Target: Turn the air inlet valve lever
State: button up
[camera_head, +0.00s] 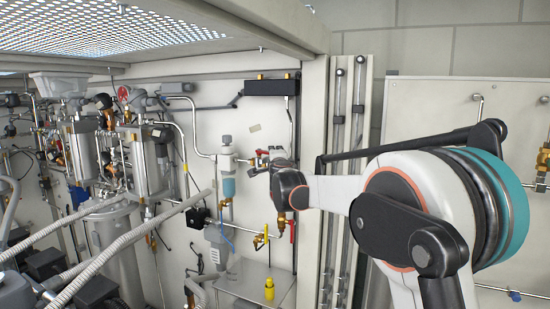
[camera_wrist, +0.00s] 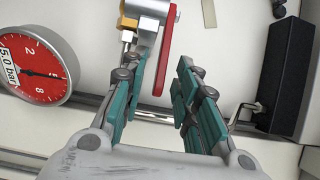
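In the wrist view a red valve lever (camera_wrist: 164,45) hangs from a grey valve body with a brass fitting (camera_wrist: 128,22) at the top of the picture. My gripper (camera_wrist: 164,72) is open, its teal-padded fingers spread on either side of the lever's free end. The lever appears closer to the left finger, with a clear gap to the right finger; whether it touches the left finger I cannot tell. In the head view my gripper (camera_head: 262,162) is at the back panel beside the valve, and my wrist hides most of the lever.
A red-faced pressure gauge (camera_wrist: 36,66) is left of my gripper, and a black box (camera_wrist: 288,75) is to the right. In the head view a blue-bowled filter (camera_head: 228,187) hangs just left of my gripper. Below are a red handle (camera_head: 292,231) and a yellow handle (camera_head: 258,242).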

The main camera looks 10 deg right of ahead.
jog(key=s+a, duration=0.1)
jog(key=s, duration=1)
jog(key=shift+s+a, duration=0.15)
jog(key=shift+s, duration=0.25)
